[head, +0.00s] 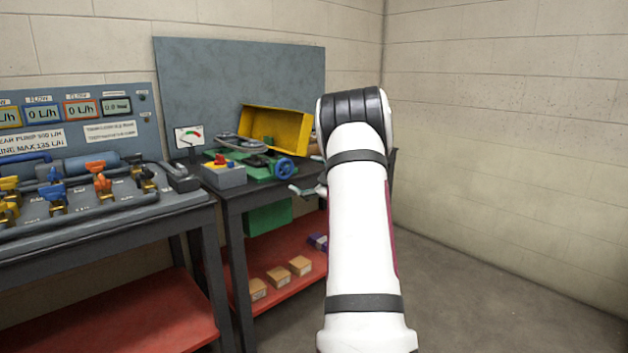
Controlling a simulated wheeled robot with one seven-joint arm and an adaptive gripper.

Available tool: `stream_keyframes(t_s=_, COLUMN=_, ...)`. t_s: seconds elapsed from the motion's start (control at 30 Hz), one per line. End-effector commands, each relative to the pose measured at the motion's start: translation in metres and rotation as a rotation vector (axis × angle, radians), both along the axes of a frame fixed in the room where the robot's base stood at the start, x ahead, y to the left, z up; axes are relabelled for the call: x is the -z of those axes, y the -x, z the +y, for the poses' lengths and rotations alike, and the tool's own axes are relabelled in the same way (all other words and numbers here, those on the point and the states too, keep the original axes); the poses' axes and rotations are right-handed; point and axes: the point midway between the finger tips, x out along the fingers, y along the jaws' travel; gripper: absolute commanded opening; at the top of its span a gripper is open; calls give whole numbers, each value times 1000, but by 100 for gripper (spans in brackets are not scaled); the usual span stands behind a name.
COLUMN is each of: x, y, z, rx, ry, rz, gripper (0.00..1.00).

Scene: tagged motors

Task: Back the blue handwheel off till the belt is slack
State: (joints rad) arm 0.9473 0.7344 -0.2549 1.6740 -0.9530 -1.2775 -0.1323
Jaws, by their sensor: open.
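The blue handwheel (284,169) is at the right end of a green motor base (258,176) on the far bench. A dark belt loop (238,144) appears to run along the drive, in front of a raised yellow guard (280,125). It is too small to tell how tight it is. A dial gauge (189,136) with a green and red scale stands at the left. My gripper (303,190) shows only in part, left of my white arm, open, just below and right of the handwheel and seemingly apart from it. The rest is hidden behind my arm.
A grey control box (223,174) with red and yellow buttons sits left of the drive. A pump bench (110,215) with pipes and valves stands at the left. Small cartons (278,276) lie on the red lower shelf (262,303). The floor at right (490,295) is clear.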

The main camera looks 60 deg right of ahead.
Motion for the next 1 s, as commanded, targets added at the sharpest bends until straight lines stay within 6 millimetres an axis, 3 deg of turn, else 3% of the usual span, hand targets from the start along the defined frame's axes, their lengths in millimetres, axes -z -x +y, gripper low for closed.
stream_keyframes(t_s=0.5, x=1, y=30, z=7, rx=0, ry=-1, rz=0, gripper=83)
stream_keyframes(t_s=1.0, x=1, y=32, z=8, rx=0, ry=0, rz=0, gripper=83)
